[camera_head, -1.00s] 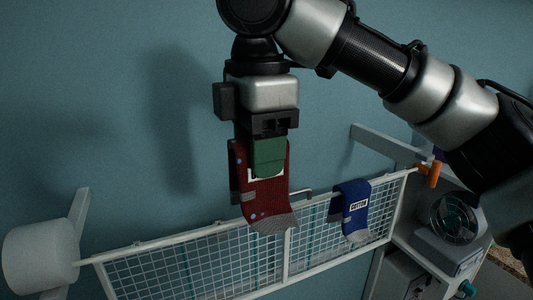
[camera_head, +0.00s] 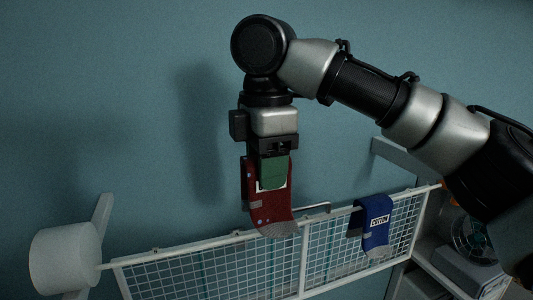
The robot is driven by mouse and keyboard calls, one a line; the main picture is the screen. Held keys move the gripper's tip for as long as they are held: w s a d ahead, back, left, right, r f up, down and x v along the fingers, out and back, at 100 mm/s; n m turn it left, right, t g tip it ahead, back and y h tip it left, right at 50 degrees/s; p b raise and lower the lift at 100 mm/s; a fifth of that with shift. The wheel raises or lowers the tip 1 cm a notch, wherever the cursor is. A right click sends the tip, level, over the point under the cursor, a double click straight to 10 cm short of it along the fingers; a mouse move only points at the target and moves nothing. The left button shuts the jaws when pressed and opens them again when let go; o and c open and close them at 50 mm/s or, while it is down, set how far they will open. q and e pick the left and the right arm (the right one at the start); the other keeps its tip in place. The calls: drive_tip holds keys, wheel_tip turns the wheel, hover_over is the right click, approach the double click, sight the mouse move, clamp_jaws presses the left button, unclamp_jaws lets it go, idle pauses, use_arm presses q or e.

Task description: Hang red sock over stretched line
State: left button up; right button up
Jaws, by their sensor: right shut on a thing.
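The red sock (camera_head: 268,208), with a grey toe and heel and blue dots, hangs upright below my right gripper (camera_head: 273,165). The gripper is shut on its upper part, with green pads covering some of it. The stretched white line (camera_head: 200,244) runs from the white reel at left up towards the right. The sock's toe overlaps the line in the picture; I cannot tell whether they touch. A blue sock (camera_head: 375,228) with a white label hangs over the line on the right. My left gripper is not in view.
The white reel (camera_head: 62,257) sits on a wall bracket. A white wire grid rack (camera_head: 240,270) lies below the line. A shelf with a round glass-like item (camera_head: 468,238) stands at the right, partly behind my arm. The wall above is bare.

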sight(266, 231)
drive_tip(key=shift+f+b, duration=0.5)
drive_tip(key=shift+f, duration=5.3)
drive_tip(key=o, duration=1)
drive_tip(key=shift+o, duration=0.4)
drive_tip(key=shift+o, duration=1)
